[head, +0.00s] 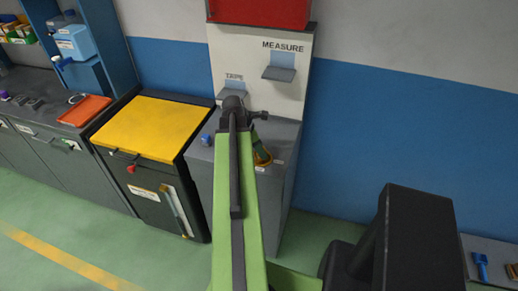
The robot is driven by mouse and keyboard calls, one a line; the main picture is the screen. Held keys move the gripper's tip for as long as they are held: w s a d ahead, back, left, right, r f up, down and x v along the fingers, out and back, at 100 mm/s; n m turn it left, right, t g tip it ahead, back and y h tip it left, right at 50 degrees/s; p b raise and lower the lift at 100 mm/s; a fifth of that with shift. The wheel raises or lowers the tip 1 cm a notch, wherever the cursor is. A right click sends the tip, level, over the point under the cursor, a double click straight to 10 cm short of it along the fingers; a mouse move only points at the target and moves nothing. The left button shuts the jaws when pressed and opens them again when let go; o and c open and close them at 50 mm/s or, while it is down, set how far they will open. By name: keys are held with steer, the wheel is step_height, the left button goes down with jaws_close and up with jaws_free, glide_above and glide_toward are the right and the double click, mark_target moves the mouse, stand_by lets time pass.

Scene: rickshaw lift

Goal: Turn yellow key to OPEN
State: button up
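My green arm reaches up the middle of the view to the grey cabinet. My gripper (261,153) points down at the cabinet top, just right of the arm. A small yellow-orange round part (263,160) shows at its tip on the cabinet top; I cannot tell whether this is the yellow key, or whether the gripper touches it. The fingers are too small and covered to tell open from shut. No OPEN marking is readable.
The grey cabinet (285,180) carries a small blue knob (206,140). Behind it stands a white panel (290,100) marked MEASURE, with small shelves. To the left are a yellow-topped cabinet (150,125) and an orange tray (84,110). Green floor (60,225) is clear at lower left.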

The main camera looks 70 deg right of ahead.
jaws_close()
steer(key=shift+s+a+n, duration=0.1)
steer(key=shift+n, duration=0.4)
steer(key=n+t, duration=0.1)
steer(key=n, duration=0.1)
steer(key=shift+n+h, duration=0.3)
steer(key=shift+h, duration=0.1)
steer(key=shift+o, duration=0.9)
jaws_free()
